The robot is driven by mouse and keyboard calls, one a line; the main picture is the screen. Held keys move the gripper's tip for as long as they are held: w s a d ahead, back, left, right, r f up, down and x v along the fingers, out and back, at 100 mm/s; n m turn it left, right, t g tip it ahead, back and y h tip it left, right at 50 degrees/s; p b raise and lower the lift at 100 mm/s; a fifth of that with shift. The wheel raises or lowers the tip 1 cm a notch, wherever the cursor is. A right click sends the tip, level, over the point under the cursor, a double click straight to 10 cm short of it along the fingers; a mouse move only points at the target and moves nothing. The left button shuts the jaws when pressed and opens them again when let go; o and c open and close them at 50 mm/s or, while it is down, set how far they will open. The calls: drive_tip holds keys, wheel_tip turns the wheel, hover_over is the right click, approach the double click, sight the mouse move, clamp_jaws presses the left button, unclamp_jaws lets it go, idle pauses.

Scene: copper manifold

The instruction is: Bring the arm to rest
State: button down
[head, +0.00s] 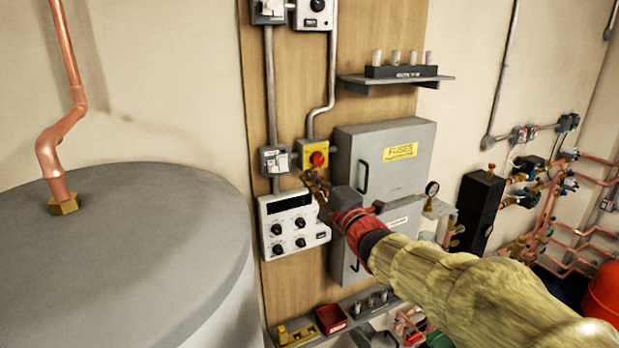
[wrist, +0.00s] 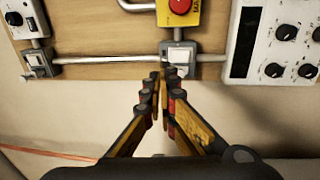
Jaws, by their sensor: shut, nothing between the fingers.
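My gripper (head: 312,178) is shut and empty. In the head view it is held up in front of the wooden board (head: 285,95), close to the yellow box with the red stop button (head: 317,158). My arm reaches in from the lower right in a yellowish sleeve. In the wrist view the fingertips of my gripper (wrist: 158,78) meet just below a grey switch box (wrist: 180,55), and the red button (wrist: 180,6) is above them. I cannot tell whether the fingertips touch the switch box or the conduit.
A white control panel with knobs (head: 294,226) and a grey fuse cabinet (head: 385,150) flank my gripper. A shelf with several fuses (head: 395,80) is above. A large grey tank (head: 120,230) fills the left. Copper pipes (head: 545,225) and valves are at the right. Trays (head: 331,319) lie below.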

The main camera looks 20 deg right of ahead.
drive_tip(key=s+d+f+m+g+h, duration=0.2)
drive_tip(key=d+f+m+g+h, duration=0.35)
drive_tip(key=f+m, duration=0.55)
drive_tip(key=s+d+f+m+g+b, duration=0.1)
drive_tip(key=s+d+f+m+g, duration=0.15)
drive_tip(key=s+f, duration=0.55)
drive_tip(key=s+a+f+m+g+b, duration=0.1)
drive_tip(key=s+a+f+m+b, duration=0.1)
drive_tip(key=s, duration=0.7)
drive_tip(key=s+a+f+m+g+y+b, duration=0.1)
drive_tip(key=s+a+f+m+g+b, duration=0.1)
drive_tip(key=s, duration=0.7)
drive_tip(key=s+a+f+m+g+b, duration=0.2)
drive_tip(key=s+a+f+b, duration=0.2)
drive_tip(key=s, duration=0.5)
wheel_tip(320, 180, down, 3)
drive_tip(key=shift+s+a+r+m+y+b, duration=0.1)
drive_tip(key=shift+s+a+m+y+b, duration=0.25)
drive_tip(key=shift+a, duration=0.3)
drive_tip(key=c, duration=2.6)
unclamp_jaws()
